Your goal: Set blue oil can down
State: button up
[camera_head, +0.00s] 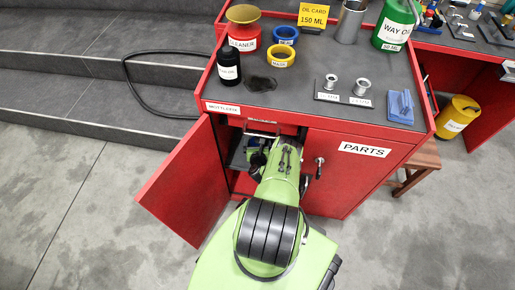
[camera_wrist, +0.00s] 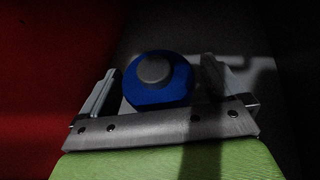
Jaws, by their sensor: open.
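The blue oil can (camera_wrist: 158,82), round with a grey cap, stands between the two fingers of my gripper (camera_wrist: 158,88) in the wrist view. The fingers are open, one on each side of it, with a gap visible at least on the left. The can's lower part is hidden behind the gripper's grey bar, so I cannot tell what bears it. In the head view my arm (camera_head: 280,185) reaches into the dark left compartment of the red cabinet (camera_head: 330,190). The can cannot be made out there.
The left cabinet door (camera_head: 185,180) stands open; the PARTS door (camera_head: 350,170) is shut. A wooden stool (camera_head: 420,160) stands right.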

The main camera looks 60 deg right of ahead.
jog(key=p+v, duration=0.2)
jog(key=v, duration=0.8)
jog(key=shift+s+a+r, duration=0.15)
jog(key=shift+a+r, duration=0.1)
jog(key=shift+r, duration=0.05)
jog(key=shift+p, duration=0.3)
